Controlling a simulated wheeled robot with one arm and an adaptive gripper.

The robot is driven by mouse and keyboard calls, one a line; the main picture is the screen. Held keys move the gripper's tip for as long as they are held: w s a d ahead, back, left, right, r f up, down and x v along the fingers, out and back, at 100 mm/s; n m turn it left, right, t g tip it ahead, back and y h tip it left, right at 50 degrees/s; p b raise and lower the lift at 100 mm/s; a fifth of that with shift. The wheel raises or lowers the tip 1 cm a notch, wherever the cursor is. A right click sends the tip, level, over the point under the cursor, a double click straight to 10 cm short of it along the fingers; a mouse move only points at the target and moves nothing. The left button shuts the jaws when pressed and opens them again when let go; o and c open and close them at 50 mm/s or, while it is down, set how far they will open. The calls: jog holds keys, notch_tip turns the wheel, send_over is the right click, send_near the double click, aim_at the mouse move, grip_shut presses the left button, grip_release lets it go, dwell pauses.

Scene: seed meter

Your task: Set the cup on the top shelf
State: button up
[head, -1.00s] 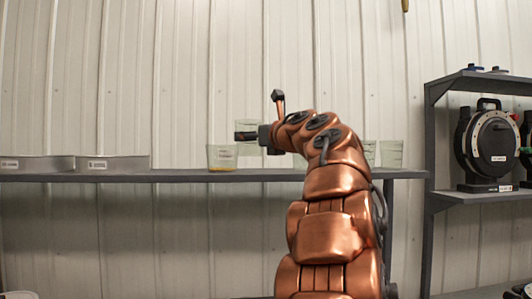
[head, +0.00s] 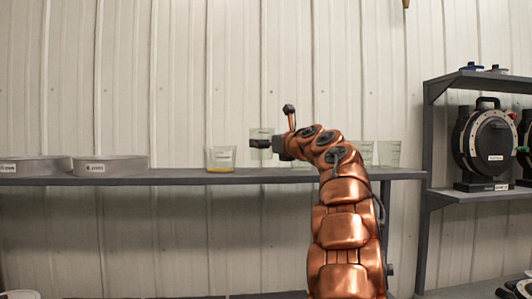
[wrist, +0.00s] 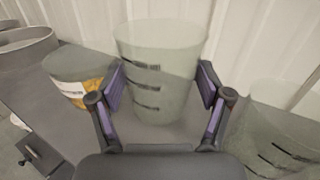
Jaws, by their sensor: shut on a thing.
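The cup (head: 261,155) is a clear, pale-green tapered cup with dark marks on its side, best seen in the wrist view (wrist: 160,50). It is upright over the top shelf (head: 310,175). My gripper (head: 262,144) is shut on it, with a finger on each side of the cup in the wrist view (wrist: 160,88). In the head view the gripper covers part of the cup. I cannot tell whether its base touches the shelf.
A similar cup with yellow contents (head: 220,159) stands close left of the held cup. Clear cups (head: 390,154) stand to the right. Two round grey pans (head: 110,166) sit at the shelf's left. A dark rack (head: 428,140) with a round black device (head: 485,140) stands at right.

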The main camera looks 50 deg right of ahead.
aim_at(269, 154)
jog(key=shift+f+b, duration=0.5)
jog(key=shift+f, duration=1.2)
jog(key=shift+f, duration=0.2)
jog(key=o, duration=1)
jog(key=shift+r, duration=0.1)
jog(key=shift+r, duration=0.15)
jog(key=shift+s, duration=0.25)
jog(key=b+v, duration=0.4)
jog(key=v, duration=0.7)
jog(key=shift+s+a, duration=0.15)
jog(key=shift+s, duration=0.15)
